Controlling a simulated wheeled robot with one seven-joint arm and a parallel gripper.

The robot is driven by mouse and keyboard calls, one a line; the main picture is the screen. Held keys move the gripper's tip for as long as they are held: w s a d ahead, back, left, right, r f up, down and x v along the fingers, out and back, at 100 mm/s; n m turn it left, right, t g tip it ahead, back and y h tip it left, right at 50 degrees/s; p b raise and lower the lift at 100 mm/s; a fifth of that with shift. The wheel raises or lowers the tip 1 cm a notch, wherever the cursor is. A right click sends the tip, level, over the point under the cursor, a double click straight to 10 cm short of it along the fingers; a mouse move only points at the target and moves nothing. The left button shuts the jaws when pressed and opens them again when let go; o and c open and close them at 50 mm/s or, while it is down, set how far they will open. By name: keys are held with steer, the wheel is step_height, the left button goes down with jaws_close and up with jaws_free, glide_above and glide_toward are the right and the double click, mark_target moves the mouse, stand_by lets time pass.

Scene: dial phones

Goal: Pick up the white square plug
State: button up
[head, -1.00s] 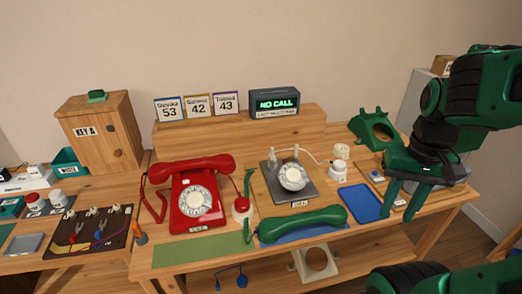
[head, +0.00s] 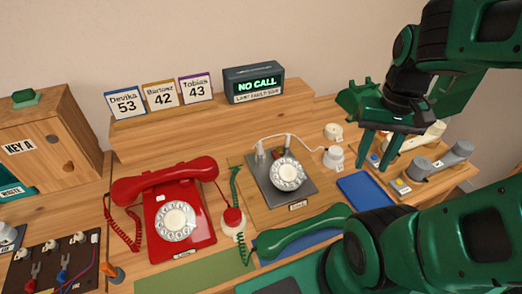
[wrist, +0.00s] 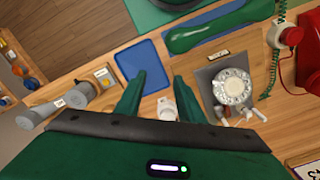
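A small white plug-like piece (head: 334,157) stands on the table right of the grey dial base, with a white cord running to it and a label in front. A cream round piece (head: 333,131) stands behind it. I cannot tell for sure which is the square plug. My gripper (head: 378,162) is open and empty, fingers pointing down, to the right of both pieces. In the wrist view my gripper (wrist: 160,78) shows its two fingers apart, with a white piece (wrist: 167,107) seen between them, lower down. No contact is visible.
A blue tray (head: 364,196) lies in front of the gripper. Grey (head: 438,160) and cream (head: 425,138) handsets lie to its right. The dial base (head: 272,185), green handset (head: 303,228) and red telephone (head: 178,222) stand to the left.

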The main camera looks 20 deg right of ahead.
steer(key=w+a+n, duration=0.3)
steer(key=w+a, duration=0.6)
steer(key=w, duration=0.3)
steer(key=w+a+n, duration=0.3)
steer(key=w+a, duration=0.6)
steer(key=w, duration=0.3)
step_height(320, 180, down, 10)
steer(key=shift+a, duration=0.1)
jaws_close()
